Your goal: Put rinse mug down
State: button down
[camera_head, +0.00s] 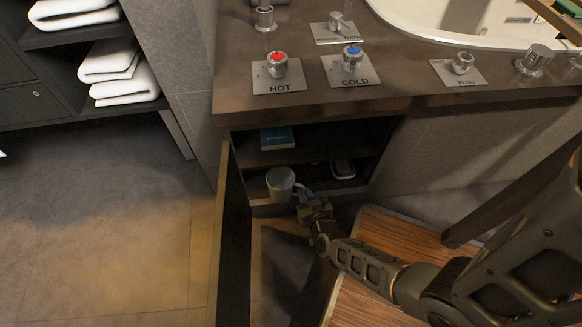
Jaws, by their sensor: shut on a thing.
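The rinse mug (281,184) is a pale grey-blue cup, seen from above at the open front of the cabinet under the vanity counter. It looks upright. My gripper (301,192) reaches in from the lower right and is shut on the mug at its right side, where the handle seems to be. The fingertips are small and partly hidden. The mug is in front of the lower cabinet compartment (312,178); I cannot tell whether its base touches the shelf.
The open cabinet door (232,235) stands just left of the mug. A blue box (277,138) lies on the upper shelf, and a small light-rimmed object (343,168) lies lower right. The counter (235,95) with HOT and COLD taps overhangs. Open floor (90,220) is at left.

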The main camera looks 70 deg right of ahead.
jog(key=w+d+b, duration=0.1)
jog(key=w+d, duration=0.3)
jog(key=w+d+b, duration=0.2)
jog(key=w+d, duration=0.2)
jog(key=d, duration=0.1)
jog(key=shift+w+d, duration=0.1)
jog(key=shift+w, duration=0.05)
jog(key=f+b, duration=0.1)
jog(key=b, duration=0.1)
jog(key=f+b, duration=0.1)
jog(key=f, duration=0.1)
jog(key=shift+w+d+f+b, duration=0.2)
jog(key=shift+f+b, duration=0.1)
jog(key=shift+b, duration=0.1)
jog(key=c, duration=1.2)
grip_release()
jog(key=shift+s+a+r, duration=0.1)
